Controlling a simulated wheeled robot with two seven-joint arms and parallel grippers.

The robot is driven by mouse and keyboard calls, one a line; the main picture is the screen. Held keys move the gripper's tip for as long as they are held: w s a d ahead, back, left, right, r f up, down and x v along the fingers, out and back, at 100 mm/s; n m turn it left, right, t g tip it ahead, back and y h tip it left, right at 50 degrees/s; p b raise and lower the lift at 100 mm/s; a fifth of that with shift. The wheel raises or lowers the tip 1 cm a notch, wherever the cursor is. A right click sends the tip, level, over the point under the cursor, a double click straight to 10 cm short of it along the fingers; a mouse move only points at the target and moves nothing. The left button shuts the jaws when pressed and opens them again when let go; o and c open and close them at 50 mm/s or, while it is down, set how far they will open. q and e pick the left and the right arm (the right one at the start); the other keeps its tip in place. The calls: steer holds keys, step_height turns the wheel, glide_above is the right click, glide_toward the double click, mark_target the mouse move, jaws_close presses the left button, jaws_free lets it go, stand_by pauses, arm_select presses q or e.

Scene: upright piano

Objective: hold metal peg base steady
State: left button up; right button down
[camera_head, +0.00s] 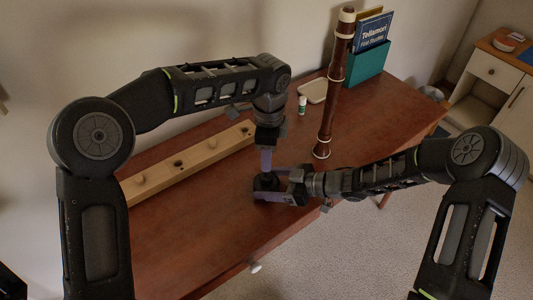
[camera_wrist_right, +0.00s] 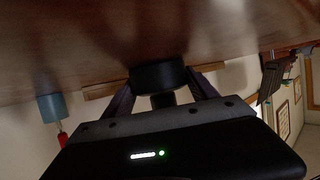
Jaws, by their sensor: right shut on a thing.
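The metal peg base is a dark, round, low piece (camera_head: 266,181) on the brown tabletop, near its front edge in the head view. My right gripper (camera_head: 272,188) reaches it from the right and is shut on it. In the right wrist view the base (camera_wrist_right: 158,76) sits between the two fingers, against the table surface, with a narrower dark part showing beside it. My left gripper (camera_head: 266,162) points straight down just above the base. Its fingertips are small and dark here, so I cannot tell whether they touch or hold anything.
A long wooden block with holes and knobs (camera_head: 215,150) lies behind the grippers. A tall brown woodwind (camera_head: 333,90) stands upright at the back right, near a small bottle (camera_head: 302,105), a pale dish (camera_head: 313,91) and a teal book holder (camera_head: 367,66). The front-left tabletop is clear.

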arm_select(q)
steer(key=n, duration=0.5)
steer(key=shift+r, duration=0.1)
steer(key=n, duration=0.8)
steer(key=shift+a, duration=0.1)
steer(key=n, duration=0.2)
steer(key=shift+n, duration=0.4)
steer(key=n, duration=0.4)
steer(key=shift+a+n, duration=0.1)
steer(key=shift+n, duration=0.3)
steer(key=n, duration=0.2)
steer(key=shift+n, duration=0.3)
steer(key=n, duration=0.8)
